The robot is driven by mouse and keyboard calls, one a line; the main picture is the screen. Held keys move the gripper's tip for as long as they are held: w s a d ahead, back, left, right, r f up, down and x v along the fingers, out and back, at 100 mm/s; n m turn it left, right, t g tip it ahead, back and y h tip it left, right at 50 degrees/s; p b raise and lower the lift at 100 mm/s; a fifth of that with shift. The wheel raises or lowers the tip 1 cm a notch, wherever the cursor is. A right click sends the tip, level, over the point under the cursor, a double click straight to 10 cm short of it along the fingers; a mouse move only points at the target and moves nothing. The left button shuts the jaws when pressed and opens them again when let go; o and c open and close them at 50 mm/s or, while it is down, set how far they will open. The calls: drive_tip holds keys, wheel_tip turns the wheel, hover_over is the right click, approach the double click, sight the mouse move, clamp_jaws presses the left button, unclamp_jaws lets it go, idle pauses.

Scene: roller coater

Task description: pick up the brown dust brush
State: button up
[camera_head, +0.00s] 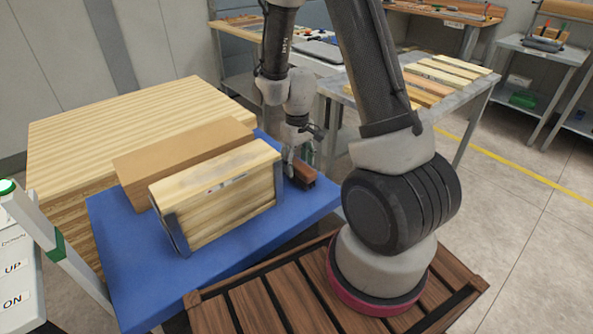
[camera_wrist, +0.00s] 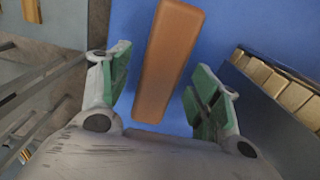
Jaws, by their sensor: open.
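The brown dust brush (camera_wrist: 167,62) lies on the blue table top. In the wrist view it runs lengthwise between the two green-padded fingers of my gripper (camera_wrist: 163,90). The fingers are open, with blue surface showing on both sides of the brush. In the head view the brush (camera_head: 301,172) is near the right end of the blue table, and my gripper (camera_head: 292,160) is right at it, partly covering its left end. Its underside and bristles are hard to make out.
A pale wooden box (camera_head: 222,196) with dark metal edges stands left of the brush on the blue table (camera_head: 125,245). A brown board (camera_head: 180,160) is behind it. A large wooden block (camera_head: 130,115) is at the back left.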

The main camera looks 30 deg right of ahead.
sight(298, 163)
drive_tip(key=shift+f, duration=0.65)
drive_tip(key=c, duration=1.2)
drive_tip(key=shift+r, duration=0.15)
drive_tip(key=shift+c, duration=0.2)
wheel_tip(298, 163, up, 10)
drive_tip(key=shift+f, duration=0.1)
